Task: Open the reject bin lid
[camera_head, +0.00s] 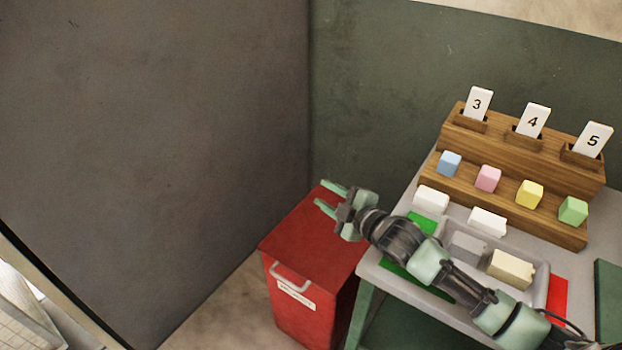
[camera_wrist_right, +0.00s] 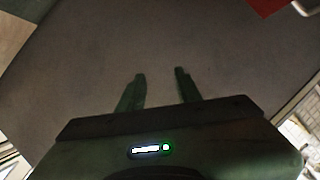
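The red reject bin (camera_head: 305,299) stands on the floor left of the table. Its red lid (camera_head: 303,239) is down and shut, with a light handle (camera_head: 290,279) and a white label at its front edge. A red corner of the bin with part of the handle (camera_wrist_right: 301,8) shows at the top right of the right wrist view. My right gripper (camera_head: 325,194) is open and empty above the back right part of the lid, apart from the handle. Its two fingers (camera_wrist_right: 160,76) show spread in the right wrist view. My left gripper is not in view.
The grey table (camera_head: 375,262) right of the bin holds a tray with foam blocks, green and red mats, and a wooden rack (camera_head: 519,176) with coloured blocks and cards 3, 4, 5. Dark walls (camera_head: 160,130) stand behind. Floor is clear left of the bin.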

